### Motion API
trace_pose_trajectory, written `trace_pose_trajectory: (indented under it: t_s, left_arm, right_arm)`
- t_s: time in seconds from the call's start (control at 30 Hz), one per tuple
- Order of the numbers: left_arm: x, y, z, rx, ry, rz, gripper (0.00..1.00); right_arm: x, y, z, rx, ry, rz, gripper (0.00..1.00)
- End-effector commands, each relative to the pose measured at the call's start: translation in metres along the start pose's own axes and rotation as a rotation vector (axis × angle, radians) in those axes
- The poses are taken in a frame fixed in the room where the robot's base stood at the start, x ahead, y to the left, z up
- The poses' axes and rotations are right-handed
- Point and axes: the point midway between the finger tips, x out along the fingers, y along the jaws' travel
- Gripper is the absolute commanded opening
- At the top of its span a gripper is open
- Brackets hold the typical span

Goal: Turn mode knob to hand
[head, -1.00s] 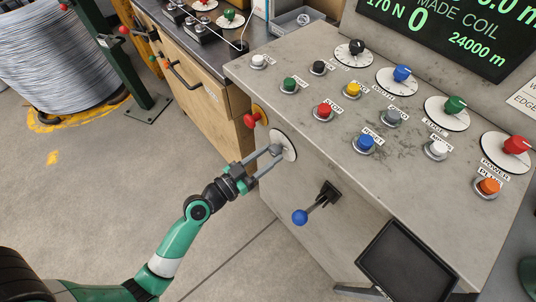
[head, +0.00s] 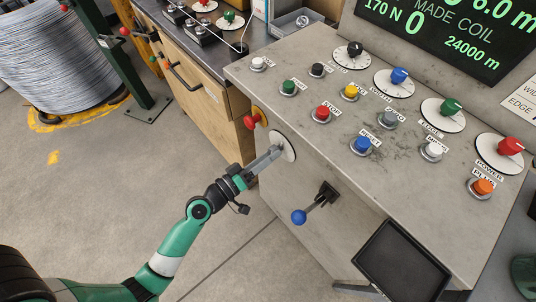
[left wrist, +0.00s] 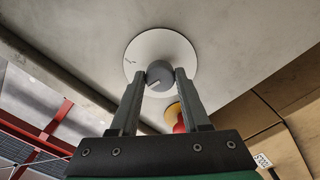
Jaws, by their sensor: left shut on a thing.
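The mode knob is a small round grey knob (left wrist: 158,72) with a pale line on its face. It sits at the centre of a white round dial plate (head: 287,141) on the console's front face. In the left wrist view, the plate (left wrist: 178,46) shows small dark marks at its left that I cannot read. My left gripper (head: 273,154) reaches up from the lower left, with its two fingers shut on the knob's sides. In the head view the fingers largely hide the knob. My right gripper is in neither view.
A red stop button on a yellow base (head: 253,120) is just left of the dial. A blue-tipped lever (head: 301,216) sticks out below right, and a black tray (head: 405,262) lies further right. Several buttons and dials cover the console top (head: 300,60).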

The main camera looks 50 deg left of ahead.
Motion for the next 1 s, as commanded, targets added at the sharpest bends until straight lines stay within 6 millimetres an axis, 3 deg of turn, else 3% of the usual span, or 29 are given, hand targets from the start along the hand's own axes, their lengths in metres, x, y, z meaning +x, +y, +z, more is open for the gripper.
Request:
trace_pose_trajectory:
  t_s: [0.33,0.87,0.9,1.0]
  left_arm:
    - [0.0001,0.0008,-0.0003,-0.16,0.0,0.0,0.0]
    - [0.0001,0.0006,-0.0002,-0.191,0.0,0.001,0.0]
    - [0.0001,0.0006,-0.0002,-0.191,0.0,0.001,0.48]
    - [0.0001,0.0006,-0.0002,-0.191,0.0,0.001,0.66]
  right_arm:
    - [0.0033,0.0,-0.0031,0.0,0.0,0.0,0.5]
    - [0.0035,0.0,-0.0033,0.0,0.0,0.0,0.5]
    - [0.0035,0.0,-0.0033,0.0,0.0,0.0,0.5]
    - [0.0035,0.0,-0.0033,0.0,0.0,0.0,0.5]
